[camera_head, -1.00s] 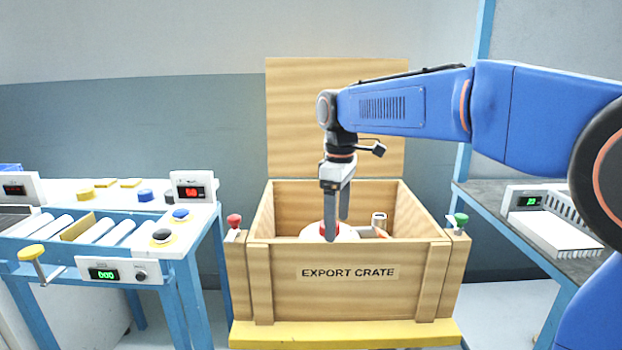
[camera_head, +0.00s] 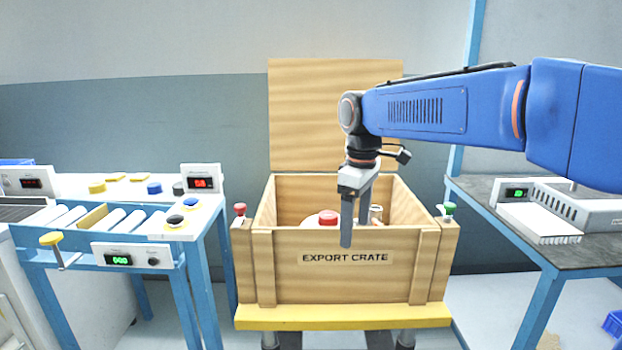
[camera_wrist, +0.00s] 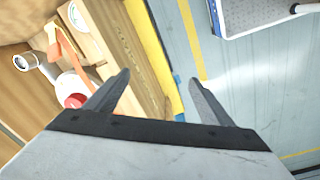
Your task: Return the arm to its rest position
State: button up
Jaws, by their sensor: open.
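My gripper (camera_head: 354,222) is open and empty in the head view, with its fingers pointing down in front of the export crate's front wall. My blue arm reaches in from the right. In the wrist view my gripper (camera_wrist: 160,100) shows its two fingers apart with nothing between them. The export crate (camera_head: 290,290) is wooden, with its lid (camera_head: 330,110) standing up behind it. Inside are a white object with a red cap (camera_head: 327,217) and a small metal cylinder (camera_head: 376,213). The red cap also shows in the wrist view (camera_wrist: 75,101), to the left of my fingers.
The crate stands on a yellow platform (camera_head: 340,318). A red button (camera_head: 239,209) and a green button (camera_head: 449,208) flank it. A blue-framed roller bench (camera_head: 125,220) is at left. A grey table (camera_head: 500,225) with a white device is at right.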

jog(key=s+d+f+m+t, duration=0.1)
jog(key=s+d+f+m, duration=0.15)
jog(key=s+d, duration=0.4)
jog(key=s+d+f+m+t, duration=0.1)
jog(key=s+d+m, duration=0.3)
jog(key=s+d, duration=0.25)
jog(key=s+d+f+m+t, duration=0.1)
jog(key=s+d+f+m, duration=0.1)
jog(key=s+f, duration=0.3)
jog(key=s+d+f+m+t, duration=0.1)
jog(key=s+d+f+m, duration=0.2)
jog(key=s+f, duration=0.2)
jog(key=s, duration=0.2)
jog(key=shift+s+d, duration=0.35)
jog(key=shift+d, duration=0.05)
jog(key=shift+a+m, duration=0.1)
jog(key=shift+m, duration=0.15)
